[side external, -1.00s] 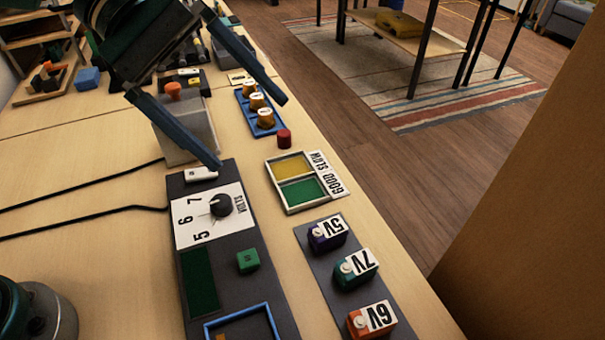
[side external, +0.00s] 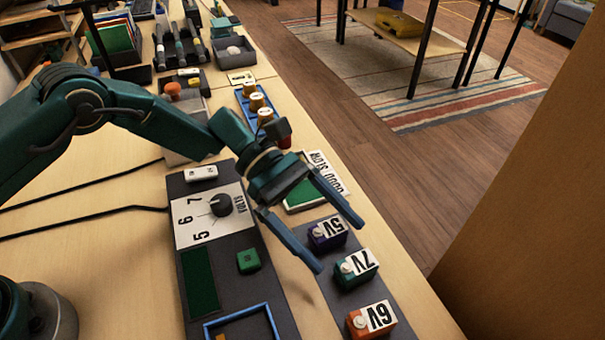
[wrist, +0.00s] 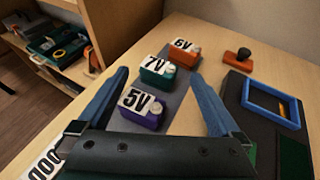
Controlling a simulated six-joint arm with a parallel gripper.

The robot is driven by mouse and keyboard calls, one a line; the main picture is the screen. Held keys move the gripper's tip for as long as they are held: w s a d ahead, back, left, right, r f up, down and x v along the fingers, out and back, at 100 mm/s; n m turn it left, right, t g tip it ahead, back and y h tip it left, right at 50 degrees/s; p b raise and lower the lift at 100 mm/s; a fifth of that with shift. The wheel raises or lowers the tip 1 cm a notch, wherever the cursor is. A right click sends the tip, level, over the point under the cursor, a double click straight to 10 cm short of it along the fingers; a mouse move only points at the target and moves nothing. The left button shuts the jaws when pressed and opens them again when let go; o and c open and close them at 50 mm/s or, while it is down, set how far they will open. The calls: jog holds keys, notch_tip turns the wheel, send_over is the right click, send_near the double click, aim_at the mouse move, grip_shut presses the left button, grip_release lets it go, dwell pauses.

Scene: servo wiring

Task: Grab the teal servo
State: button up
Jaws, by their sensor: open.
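The teal servo (side external: 356,268), labelled 7V, sits on a dark strip between the purple servo (side external: 327,233), labelled 5V, and the orange servo (side external: 371,320), labelled 6V. My gripper (side external: 340,245) is open and empty, its fingers spread above the strip near the purple servo. In the wrist view the teal servo (wrist: 156,69) lies ahead of the open fingers, beyond the purple servo (wrist: 141,108). The orange servo (wrist: 184,52) is farther off. No servo is between the fingertips in a grip.
A dark panel (side external: 283,321) with a dial (side external: 221,205), green button (side external: 248,260) and blue frame (side external: 242,322) lies left of the strip. Bare table (side external: 420,300) shows at right.

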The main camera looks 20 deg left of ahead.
aim_at(360, 266)
jog(key=shift+x, duration=1.75)
jog(key=c, duration=1.2)
